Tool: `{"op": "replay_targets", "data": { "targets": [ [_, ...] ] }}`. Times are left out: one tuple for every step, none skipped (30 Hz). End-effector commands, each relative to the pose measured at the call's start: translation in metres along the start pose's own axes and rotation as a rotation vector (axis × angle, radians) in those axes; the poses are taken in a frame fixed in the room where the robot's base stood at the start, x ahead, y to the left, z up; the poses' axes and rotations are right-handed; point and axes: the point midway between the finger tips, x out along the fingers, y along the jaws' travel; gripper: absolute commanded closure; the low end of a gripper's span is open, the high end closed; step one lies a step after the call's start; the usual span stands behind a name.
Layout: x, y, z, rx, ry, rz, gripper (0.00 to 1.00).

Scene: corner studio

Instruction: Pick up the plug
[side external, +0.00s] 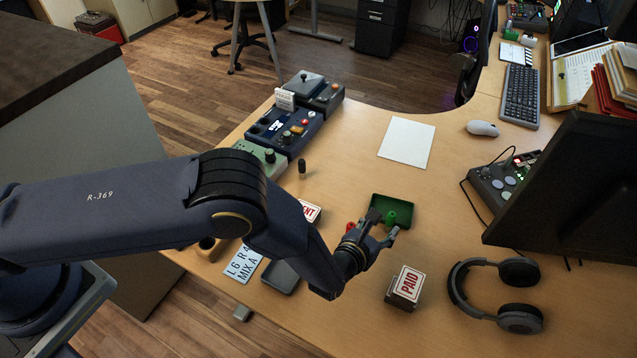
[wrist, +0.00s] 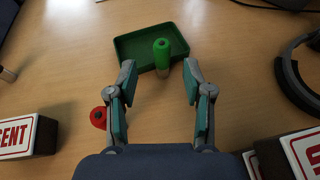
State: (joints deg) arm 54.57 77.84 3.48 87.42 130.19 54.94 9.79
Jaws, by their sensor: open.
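A green plug (wrist: 162,52) stands at the near edge of a dark green tray (wrist: 132,48) in the wrist view; it also shows beside my fingers in the side view (side external: 390,216), with the tray (side external: 408,207) around it. A red plug-like piece (wrist: 98,118) lies on the table just left of my left finger, and shows partly in the side view (side external: 350,226). My gripper (wrist: 159,70) is open and empty, its fingertips either side of and just short of the green plug; in the side view my gripper (side external: 383,223) is low by the tray.
A PAID stamp block (side external: 405,284) and headphones (side external: 497,290) lie to the right, a monitor (side external: 570,190) beyond. Another lettered block (wrist: 22,136) is at left. A small dark cylinder (side external: 302,167) stands near the control boxes (side external: 285,130). Table around white paper (side external: 406,142) is clear.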

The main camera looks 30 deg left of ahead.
Motion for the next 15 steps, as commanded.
{"op": "replay_targets", "data": {
  "targets": [
    [0.003, 0.000, 0.000, -0.001, -0.001, 0.000, 0.49],
    [0.005, 0.000, 0.001, -0.001, -0.001, -0.001, 0.49],
    [0.007, 0.000, 0.001, -0.001, -0.001, 0.000, 0.49],
    [0.011, 0.000, 0.001, -0.001, -0.001, 0.000, 0.49],
    [0.015, 0.000, 0.002, -0.001, -0.001, 0.001, 0.49],
    [0.021, -0.001, 0.003, -0.003, -0.002, 0.001, 0.49],
    [0.026, -0.001, 0.004, -0.003, -0.002, 0.001, 0.49],
    [0.031, -0.002, 0.004, -0.003, -0.001, 0.001, 0.49],
    [0.037, -0.002, 0.005, -0.004, -0.002, 0.002, 0.49],
    [0.041, -0.002, 0.005, -0.002, -0.001, 0.002, 0.49],
    [0.045, -0.002, 0.005, -0.002, 0.000, 0.001, 0.49],
    [0.049, -0.003, 0.004, -0.002, 0.000, 0.001, 0.49],
    [0.052, -0.003, 0.005, -0.002, -0.001, 0.001, 0.49],
    [0.054, -0.003, 0.005, -0.002, -0.001, 0.001, 0.49],
    [0.056, -0.003, 0.005, -0.001, 0.000, 0.001, 0.49]
  ]
}}
